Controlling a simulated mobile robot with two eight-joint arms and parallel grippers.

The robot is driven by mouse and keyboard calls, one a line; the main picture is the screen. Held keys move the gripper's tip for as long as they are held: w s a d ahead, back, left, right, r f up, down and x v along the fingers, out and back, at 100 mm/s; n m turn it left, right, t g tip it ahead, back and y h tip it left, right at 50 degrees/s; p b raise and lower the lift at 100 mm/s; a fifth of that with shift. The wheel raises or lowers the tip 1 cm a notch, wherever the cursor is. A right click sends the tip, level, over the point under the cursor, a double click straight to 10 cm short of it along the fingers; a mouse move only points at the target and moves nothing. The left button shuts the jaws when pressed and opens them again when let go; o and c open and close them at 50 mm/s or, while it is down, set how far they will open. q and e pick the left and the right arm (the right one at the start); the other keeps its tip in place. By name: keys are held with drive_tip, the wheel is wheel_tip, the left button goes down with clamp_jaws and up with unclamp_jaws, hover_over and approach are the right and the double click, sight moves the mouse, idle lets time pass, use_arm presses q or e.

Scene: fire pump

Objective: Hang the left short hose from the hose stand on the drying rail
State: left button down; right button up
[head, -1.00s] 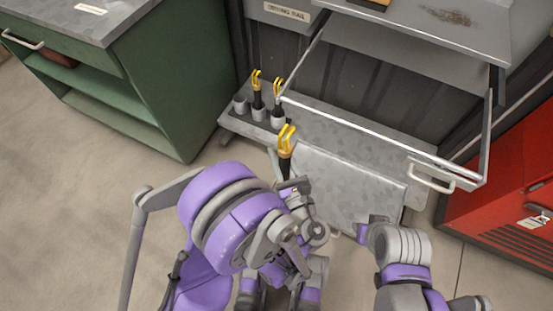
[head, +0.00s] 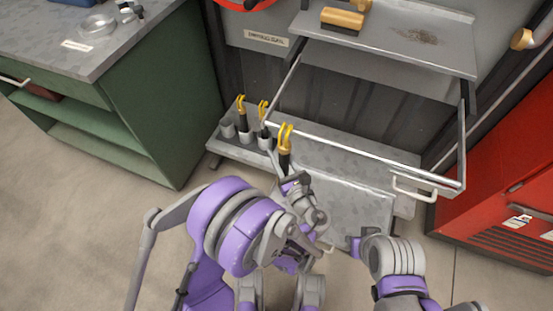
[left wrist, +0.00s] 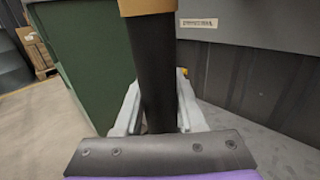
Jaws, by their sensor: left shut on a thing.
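My left gripper (head: 290,182) is shut on a short black hose (head: 284,163) with a yellow forked top, held upright. In the left wrist view the black hose (left wrist: 157,70) stands between the two pale fingers. The drying rail (head: 370,157) is a bright bar on side arms; the held hose's yellow top overlaps its left part in the head view, and I cannot tell whether they touch. The hose stand (head: 226,127) has grey cups; the leftmost is empty and two hoses (head: 242,114) stand in the others. My right gripper (head: 355,246) is low, its jaws unclear.
A green cabinet (head: 150,110) stands at the left and a red cabinet (head: 505,190) at the right. A grey shelf (head: 400,35) with a brush (head: 342,19) is above the rail. A label (head: 266,38) is on the wall. The floor at lower left is clear.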

use_arm(q)
drive_tip(key=shift+w+d+f+b, duration=0.25)
drive_tip(key=shift+w+f, duration=0.2)
drive_tip(key=shift+w, duration=0.25)
drive_tip(key=shift+w+d+f+b, duration=0.2)
drive_tip(key=shift+w+f, duration=0.2)
drive_tip(key=shift+w, duration=0.3)
drive_tip(key=shift+c, duration=2.1)
unclamp_jaws()
drive_tip(key=shift+s, duration=0.1)
